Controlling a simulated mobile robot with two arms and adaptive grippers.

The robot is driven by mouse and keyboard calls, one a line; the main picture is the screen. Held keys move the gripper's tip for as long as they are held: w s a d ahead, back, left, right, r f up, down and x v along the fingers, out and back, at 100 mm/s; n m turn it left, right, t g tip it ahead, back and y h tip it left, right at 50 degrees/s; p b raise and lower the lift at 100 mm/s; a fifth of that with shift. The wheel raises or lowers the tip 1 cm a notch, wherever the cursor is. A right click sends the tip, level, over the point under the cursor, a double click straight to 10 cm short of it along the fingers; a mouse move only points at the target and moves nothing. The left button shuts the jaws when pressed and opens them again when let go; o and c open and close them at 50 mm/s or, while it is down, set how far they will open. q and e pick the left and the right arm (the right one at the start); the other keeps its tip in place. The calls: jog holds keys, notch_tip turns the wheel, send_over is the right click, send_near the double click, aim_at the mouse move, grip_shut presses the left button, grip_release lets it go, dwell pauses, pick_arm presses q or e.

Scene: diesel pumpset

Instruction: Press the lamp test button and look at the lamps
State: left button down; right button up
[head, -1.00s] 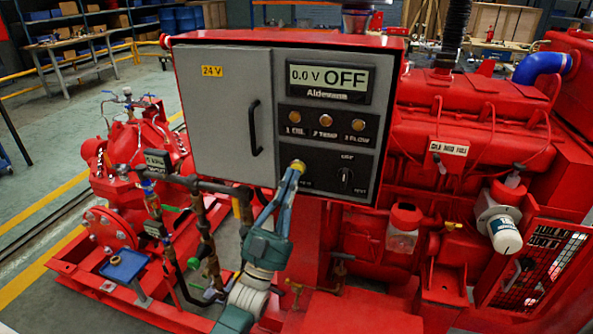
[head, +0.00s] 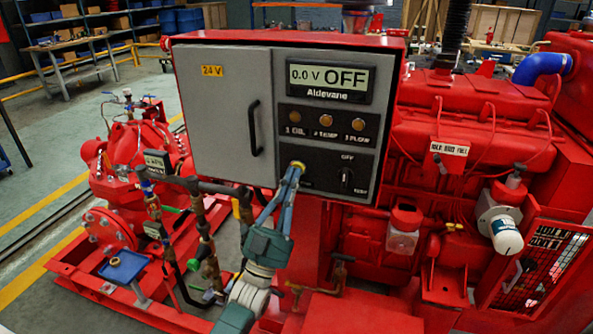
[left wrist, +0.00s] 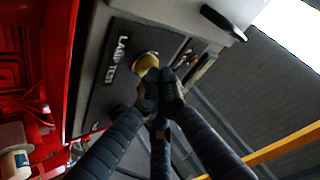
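The lamp test button (left wrist: 146,66) is a round yellow knob beside the "LAMP TEST" label (left wrist: 117,60) in the left wrist view. My left gripper (left wrist: 160,84) has its dark fingers drawn together, with the tips right at the button; I cannot tell if they touch or push it. In the head view the left gripper (head: 297,166) is at the panel's lower left and mostly hides the button. The lamps 1 OIL (head: 293,118), 2 TEMP (head: 326,121) and 3 FLOW (head: 358,125) look dull amber, with no clear glow. My right gripper is not in view.
The display (head: 328,77) reads 0.0 V OFF. A rotary switch (head: 346,180) sits right of the left gripper. The grey cabinet door (head: 215,120) with a black handle (head: 255,128) is at the left. Pipes and a gauge (head: 157,162) stand below left, close to my left arm.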

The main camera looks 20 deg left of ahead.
pick_arm(q)
jog(key=shift+s, duration=0.1)
jog(key=shift+s+p, duration=0.35)
jog(key=shift+s, duration=0.35)
jog(key=s+p, duration=0.2)
jog(key=s, duration=0.3)
jog(key=shift+a, duration=0.1)
jog(key=shift+f, duration=0.1)
dwell(0.4)
